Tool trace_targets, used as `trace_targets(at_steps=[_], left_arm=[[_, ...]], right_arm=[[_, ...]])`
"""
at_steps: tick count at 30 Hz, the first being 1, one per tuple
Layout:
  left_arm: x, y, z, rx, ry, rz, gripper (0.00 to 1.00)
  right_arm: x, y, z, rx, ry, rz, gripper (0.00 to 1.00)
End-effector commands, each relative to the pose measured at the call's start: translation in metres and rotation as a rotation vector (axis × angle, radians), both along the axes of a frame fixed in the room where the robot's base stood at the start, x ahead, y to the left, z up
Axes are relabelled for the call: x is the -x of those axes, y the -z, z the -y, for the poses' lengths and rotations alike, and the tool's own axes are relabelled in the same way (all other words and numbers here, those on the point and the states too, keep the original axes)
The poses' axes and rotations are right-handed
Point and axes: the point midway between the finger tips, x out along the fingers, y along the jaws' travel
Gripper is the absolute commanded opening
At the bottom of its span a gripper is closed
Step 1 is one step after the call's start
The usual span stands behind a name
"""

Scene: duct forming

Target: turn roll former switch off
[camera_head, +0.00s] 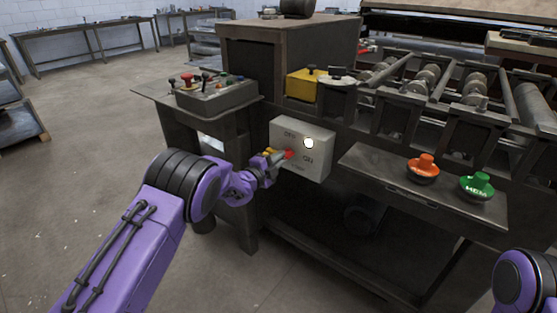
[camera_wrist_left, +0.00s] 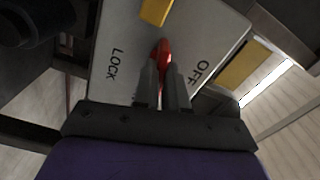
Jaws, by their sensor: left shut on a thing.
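The roll former switch is a light grey box (camera_head: 303,161) on the front of the machine, marked OFF and ON, with a round white spot at its upper right. Its red handle (camera_head: 289,154) sticks out at the lower left of the plate. In the left wrist view the red handle (camera_wrist_left: 163,52) lies between my fingers, and the plate (camera_wrist_left: 122,62) reads LOCK on the left and OFF on the right. My left gripper (camera_head: 277,159) is shut on the red handle. My right gripper is out of view; only part of my right arm shows at the lower right corner.
An orange button (camera_head: 423,168) and a green button (camera_head: 477,186) stand on a shelf right of the switch. A grey control box (camera_head: 216,97) with levers sits on a side table at the upper left. Rollers (camera_head: 424,80) line the machine. The floor at left is open.

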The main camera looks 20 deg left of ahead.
Motion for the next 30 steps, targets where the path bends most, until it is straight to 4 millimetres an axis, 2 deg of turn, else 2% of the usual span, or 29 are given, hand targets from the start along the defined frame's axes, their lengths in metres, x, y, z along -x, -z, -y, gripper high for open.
trace_targets(at_steps=[30], left_arm=[[0.000,0.000,0.000,0.901,-0.001,-0.328,0.00]], right_arm=[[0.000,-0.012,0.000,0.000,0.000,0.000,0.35]])
